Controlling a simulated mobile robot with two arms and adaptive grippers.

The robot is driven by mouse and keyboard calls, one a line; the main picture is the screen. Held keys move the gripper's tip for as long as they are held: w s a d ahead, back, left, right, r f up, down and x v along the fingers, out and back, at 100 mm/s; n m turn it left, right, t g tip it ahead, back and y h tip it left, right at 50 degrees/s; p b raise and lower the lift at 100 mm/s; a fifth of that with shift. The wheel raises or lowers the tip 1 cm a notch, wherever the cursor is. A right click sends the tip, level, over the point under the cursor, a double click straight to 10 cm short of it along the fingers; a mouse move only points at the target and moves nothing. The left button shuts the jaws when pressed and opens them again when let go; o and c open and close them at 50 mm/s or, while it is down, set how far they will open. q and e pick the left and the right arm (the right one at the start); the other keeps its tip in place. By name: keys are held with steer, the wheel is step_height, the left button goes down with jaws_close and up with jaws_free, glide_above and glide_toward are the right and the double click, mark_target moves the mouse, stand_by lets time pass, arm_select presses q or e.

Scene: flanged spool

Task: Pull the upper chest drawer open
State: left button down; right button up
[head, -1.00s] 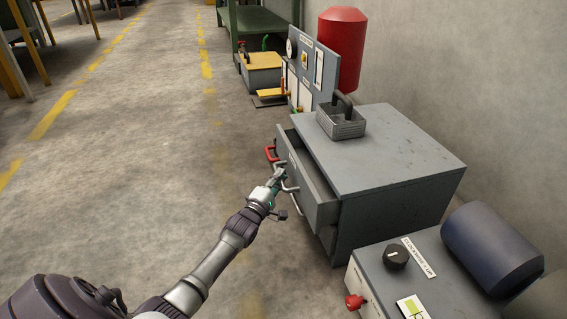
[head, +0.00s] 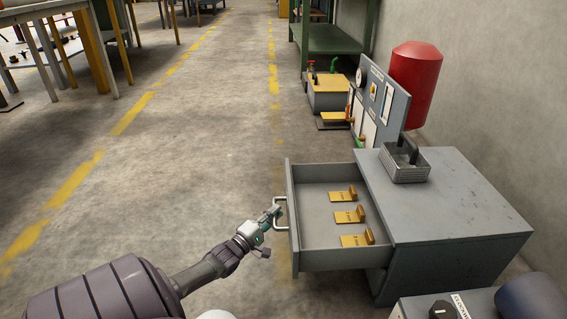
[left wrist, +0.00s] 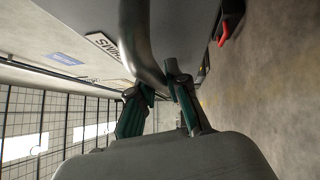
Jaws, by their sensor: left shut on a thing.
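The grey chest (head: 450,215) stands against the wall at the right in the head view. Its upper drawer (head: 325,258) is pulled well out to the left, and its inside shows. Several yellow tagged pieces (head: 349,216) lie in the drawer. My left gripper (head: 274,212) is shut on the drawer's metal handle (head: 281,226). In the left wrist view the fingers (left wrist: 158,95) close around the curved handle bar (left wrist: 140,45). The lower part of the chest front is mostly hidden under the open drawer. My right gripper is not in view.
A metal basket (head: 405,165) sits on the chest top. A red tank (head: 415,80) and a gauge panel (head: 378,105) stand behind the chest. A grey cabinet with a black knob (head: 442,310) is in front. Open floor (head: 180,170) lies to the left.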

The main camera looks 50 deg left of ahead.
arm_select(q)
steer(key=shift+s, duration=0.1)
stand_by(0.3)
steer(key=c, duration=1.1)
jaws_free()
steer(key=shift+c, duration=0.2)
steer(key=shift+s, duration=0.1)
steer(key=s+f, duration=0.1)
steer(key=s, duration=1)
steer(key=shift+s+d+f, duration=0.35)
steer(key=shift+d, duration=0.1)
